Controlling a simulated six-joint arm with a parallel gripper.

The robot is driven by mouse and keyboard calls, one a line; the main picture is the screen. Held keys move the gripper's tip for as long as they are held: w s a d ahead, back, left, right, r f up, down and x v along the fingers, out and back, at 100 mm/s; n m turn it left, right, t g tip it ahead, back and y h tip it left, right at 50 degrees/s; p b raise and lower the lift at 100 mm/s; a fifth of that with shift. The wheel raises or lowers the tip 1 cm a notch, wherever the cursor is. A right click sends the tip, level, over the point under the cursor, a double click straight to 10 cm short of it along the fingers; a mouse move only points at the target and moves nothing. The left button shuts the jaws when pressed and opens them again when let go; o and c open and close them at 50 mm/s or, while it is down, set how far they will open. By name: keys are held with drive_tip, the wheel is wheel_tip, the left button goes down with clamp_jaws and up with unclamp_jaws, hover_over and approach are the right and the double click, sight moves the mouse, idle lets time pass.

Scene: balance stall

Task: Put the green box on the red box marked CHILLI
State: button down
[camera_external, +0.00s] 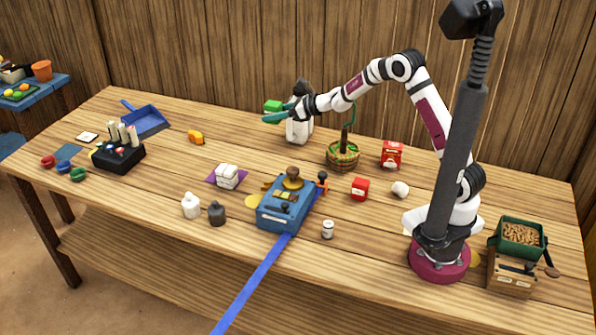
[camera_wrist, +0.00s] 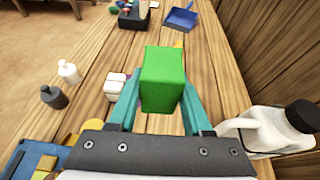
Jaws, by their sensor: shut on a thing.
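The green box (camera_wrist: 163,72) is held between the two teal fingers of my gripper (camera_wrist: 161,92) in the wrist view. In the external view the green box (camera_external: 273,105) is in the air at my gripper (camera_external: 274,115), near the white jug and over the back of the table. Two red boxes stand on the table to the right of it: a larger one with white markings (camera_external: 391,155) near the back, and a smaller one (camera_external: 360,189) nearer the front. The lettering is too small to read, so I cannot tell which is marked CHILLI. Neither shows in the wrist view.
A white jug with a dark cap (camera_external: 300,128) stands close beside my gripper. A potted plant (camera_external: 343,156) stands between it and the larger red box.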

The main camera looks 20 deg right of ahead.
wheel_tip(320, 180, up, 8)
drive_tip(key=shift+r, duration=0.25)
drive_tip(key=s+d+n+g+y, duration=0.1)
drive_tip(key=s+d, duration=0.2)
drive_tip(key=d, duration=0.5)
drive_tip(key=s+d+n+g, duration=0.1)
drive_tip(key=s+d, duration=0.1)
drive_tip(key=d, duration=0.7)
drive_tip(key=s+d+n+g+y, duration=0.1)
drive_tip(key=s+d, duration=0.6)
drive_tip(key=s, duration=0.4)
drive_tip(key=s+d+n+g, duration=0.1)
drive_tip(key=s+d, duration=0.6)
drive_tip(key=s, duration=0.4)
hover_over(361, 181)
wheel_tip(361, 181, down, 18)
drive_tip(key=shift+s, duration=0.15)
wheel_tip(361, 181, down, 3)
drive_tip(key=shift+f, duration=0.45)
